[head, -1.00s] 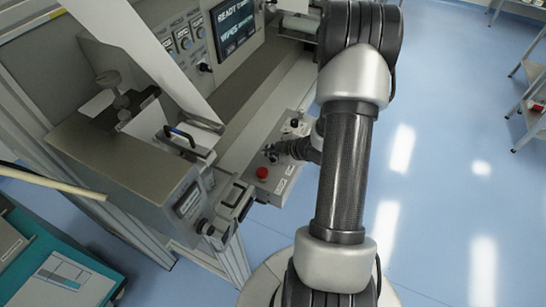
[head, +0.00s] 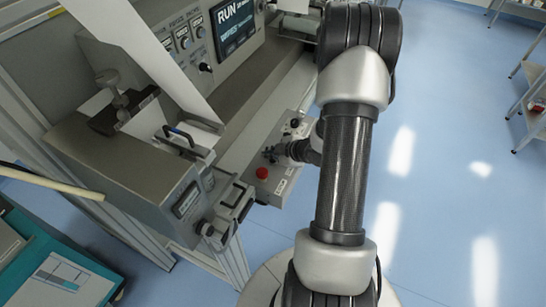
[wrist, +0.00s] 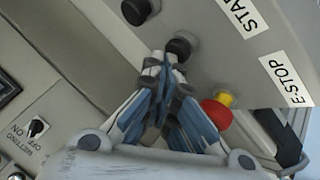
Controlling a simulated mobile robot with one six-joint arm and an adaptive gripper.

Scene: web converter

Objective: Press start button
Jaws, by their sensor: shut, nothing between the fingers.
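The start button (wrist: 180,47) is a round black button on a grey control box, in line with a white label that begins "STA" in the wrist view. My gripper (wrist: 165,68) is shut and empty, its fingertips right at the button's near side. I cannot tell whether they touch it. In the head view my gripper (head: 272,154) is small and dark over the control box (head: 282,186), and the start button cannot be made out there. The screen (head: 234,25) on the machine reads "RUN".
The red E-stop button (wrist: 217,113) with a yellow collar sits close to my fingers; it also shows in the head view (head: 262,173). Another black button (wrist: 136,10) lies beyond the start button.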

